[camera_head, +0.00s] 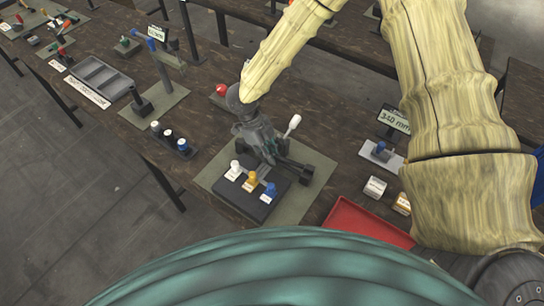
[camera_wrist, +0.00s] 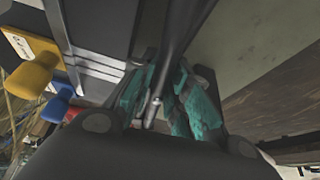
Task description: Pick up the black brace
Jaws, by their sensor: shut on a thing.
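My gripper (camera_head: 268,152) is over the black press station on a grey-green mat in the head view. In the wrist view, my gripper (camera_wrist: 163,98) has its teal fingers on either side of a dark bar, the black brace (camera_wrist: 181,38), and is shut on it. The brace runs up from between the fingers. In the head view the gripper and wrist hide most of it, and I cannot tell it from the dark press parts there. I cannot tell whether the brace is clear of its support.
White, yellow and blue labelled knobs (camera_head: 251,181) stand on a black base (camera_head: 240,200) beside the gripper. A white-knobbed lever (camera_head: 292,125) rises behind. A red tray (camera_head: 365,222), small labelled blocks (camera_head: 375,187) and a "340 mm" sign (camera_head: 394,121) are to the right.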

